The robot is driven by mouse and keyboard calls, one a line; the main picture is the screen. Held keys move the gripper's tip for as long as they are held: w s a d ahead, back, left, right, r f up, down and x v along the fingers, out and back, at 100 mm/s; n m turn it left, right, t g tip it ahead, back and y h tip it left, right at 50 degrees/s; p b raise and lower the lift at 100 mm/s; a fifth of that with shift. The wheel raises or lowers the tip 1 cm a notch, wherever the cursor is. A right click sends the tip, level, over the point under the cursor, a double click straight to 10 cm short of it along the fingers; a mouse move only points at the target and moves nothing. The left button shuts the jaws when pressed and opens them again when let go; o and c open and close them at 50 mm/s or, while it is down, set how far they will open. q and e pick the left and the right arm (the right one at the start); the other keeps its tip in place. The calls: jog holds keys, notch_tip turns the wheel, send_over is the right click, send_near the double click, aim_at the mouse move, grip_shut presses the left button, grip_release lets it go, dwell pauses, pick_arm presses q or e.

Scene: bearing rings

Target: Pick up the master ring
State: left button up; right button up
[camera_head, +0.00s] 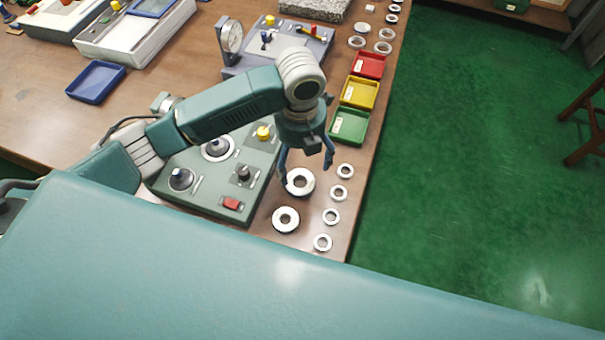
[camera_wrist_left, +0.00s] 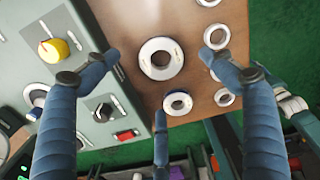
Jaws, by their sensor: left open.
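A large, thick pale metal ring (camera_head: 300,182) lies flat on the brown bench, right of the green control panel; in the left wrist view this ring (camera_wrist_left: 161,58) is the largest. A second thick ring (camera_head: 286,219) lies nearer the front edge, seen in the wrist view too (camera_wrist_left: 177,102). I see no label naming the master ring; the largest ring fits best. My left gripper (camera_head: 306,170) is open and empty, pointing down above the largest ring. In the wrist view its fingers (camera_wrist_left: 158,60) are spread on either side of that ring, not visibly touching it. My right gripper is not in view.
Several thin rings (camera_head: 331,216) line the bench's right edge. The green panel (camera_head: 215,185) with knobs stands close on the left. Green (camera_head: 349,126), yellow (camera_head: 359,92) and red (camera_head: 369,65) trays sit behind. Green floor lies beyond the edge.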

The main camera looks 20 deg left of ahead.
aim_at(300, 185)
pick_arm(q)
jog(key=f, duration=0.3)
jog(key=shift+s, duration=0.4)
jog(key=shift+f+p, duration=0.25)
jog(key=shift+p, duration=0.05)
notch_tip(300, 185, down, 4)
jog(key=shift+r+p, duration=0.15)
jog(key=shift+p, duration=0.6)
jog(key=shift+f, duration=0.6)
jog(key=c, duration=1.6)
jog(key=shift+w, duration=0.1)
jog(key=shift+c, duration=1.3)
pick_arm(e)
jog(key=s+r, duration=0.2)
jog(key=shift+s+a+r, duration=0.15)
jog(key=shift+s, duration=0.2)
